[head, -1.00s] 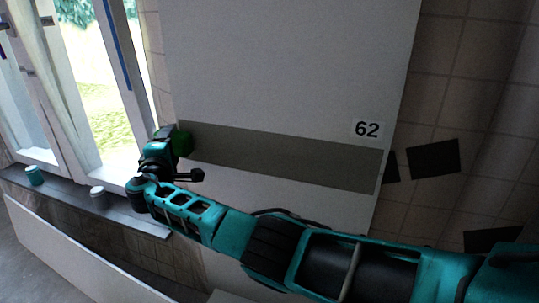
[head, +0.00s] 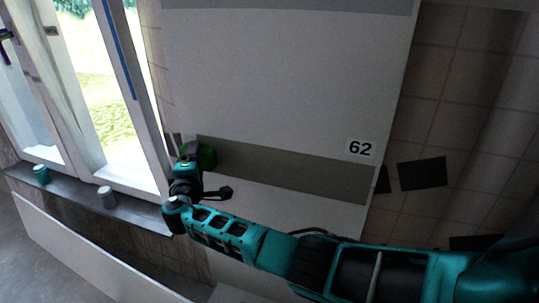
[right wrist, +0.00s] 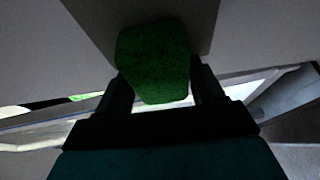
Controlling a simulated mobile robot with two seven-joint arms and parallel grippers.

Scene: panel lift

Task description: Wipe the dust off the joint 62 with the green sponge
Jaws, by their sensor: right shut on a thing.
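A grey-brown dusty strip (head: 290,170) runs across the pale panel, with the label 62 (head: 360,148) just above its right end. My right gripper (head: 195,160) is at the strip's left end, shut on the green sponge (head: 208,156). In the right wrist view the sponge (right wrist: 154,62) sits between the two fingers, in front of a darker band (right wrist: 203,22) of the panel. Whether the sponge touches the panel cannot be told. The gripper partly hides the sponge in the head view. My left gripper is not in view.
A second grey strip (head: 290,5) crosses the panel's top. An open window (head: 90,100) stands at left, its sill (head: 75,203) bearing a teal cup (head: 41,174) and a grey cup (head: 107,197). A tiled wall (head: 460,90) with dark patches lies at right.

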